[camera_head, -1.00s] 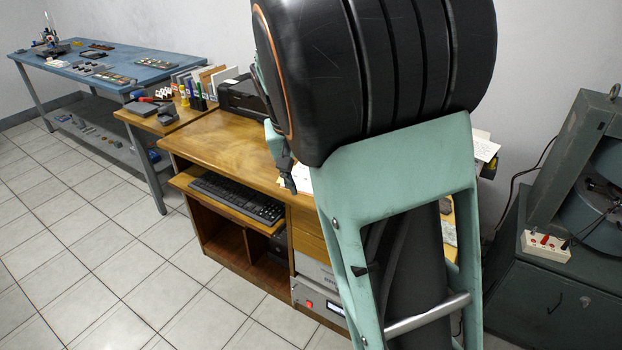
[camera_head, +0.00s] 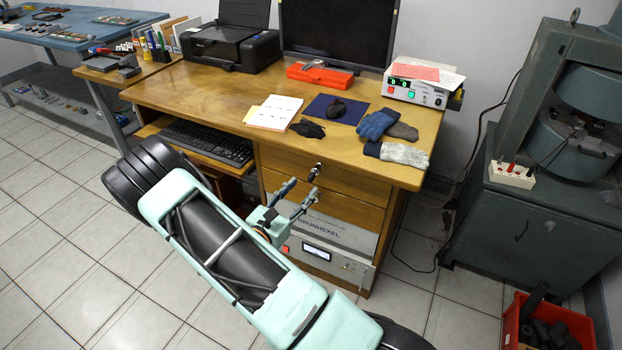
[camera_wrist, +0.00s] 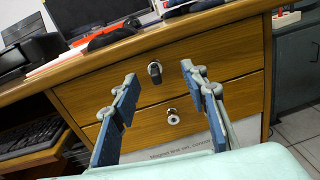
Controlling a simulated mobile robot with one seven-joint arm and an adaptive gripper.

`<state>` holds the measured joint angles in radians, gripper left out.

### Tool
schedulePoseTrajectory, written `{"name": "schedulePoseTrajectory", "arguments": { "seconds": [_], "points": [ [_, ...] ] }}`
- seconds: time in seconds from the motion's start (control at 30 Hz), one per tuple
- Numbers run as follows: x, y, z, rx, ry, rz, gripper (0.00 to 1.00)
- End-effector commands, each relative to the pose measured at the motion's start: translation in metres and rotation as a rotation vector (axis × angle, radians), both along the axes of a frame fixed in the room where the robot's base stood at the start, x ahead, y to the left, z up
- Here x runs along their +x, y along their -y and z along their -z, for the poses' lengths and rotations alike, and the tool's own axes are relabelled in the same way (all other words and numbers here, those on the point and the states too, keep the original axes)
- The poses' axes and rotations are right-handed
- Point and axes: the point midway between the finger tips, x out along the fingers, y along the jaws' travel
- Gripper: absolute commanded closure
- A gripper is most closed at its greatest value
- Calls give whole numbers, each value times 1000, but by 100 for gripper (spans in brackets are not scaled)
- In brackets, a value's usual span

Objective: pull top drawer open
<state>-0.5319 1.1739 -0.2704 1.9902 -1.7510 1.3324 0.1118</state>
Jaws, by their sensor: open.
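The top drawer (camera_head: 350,181) is in the right part of the wooden desk and looks shut, its front level with the lower drawer. Its small dark and metal knob (camera_head: 315,171) also shows in the wrist view (camera_wrist: 155,72). The lower drawer (camera_wrist: 140,125) has a round metal knob (camera_wrist: 173,116). My gripper (camera_head: 297,195) is open and empty in front of the drawers. In the wrist view its two fingers (camera_wrist: 159,80) point at the drawer fronts, with the top knob between the fingertips in the picture. The knob appears beyond them, with no visible contact.
The desktop (camera_head: 190,92) holds gloves (camera_head: 378,124), a mouse, papers, a red case (camera_head: 320,75), a printer and a monitor. A keyboard tray (camera_head: 205,143) juts out left of the drawers. A rack instrument (camera_head: 325,248) sits below them. A green machine (camera_head: 540,215) stands at right.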

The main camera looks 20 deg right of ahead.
Motion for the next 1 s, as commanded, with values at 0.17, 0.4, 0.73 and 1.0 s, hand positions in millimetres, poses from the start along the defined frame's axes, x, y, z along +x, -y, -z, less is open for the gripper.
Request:
{"name": "schedulePoseTrajectory", "arguments": {
  "seconds": [0.17,0.4,0.73,1.0],
  "points": [
    [4,-6,19,-32,-53,-64,59],
    [18,13,18,-32,-50,-63,59],
    [48,51,19,-30,-49,-62,59],
    [63,68,18,-31,-49,-65,59]
  ]
}}
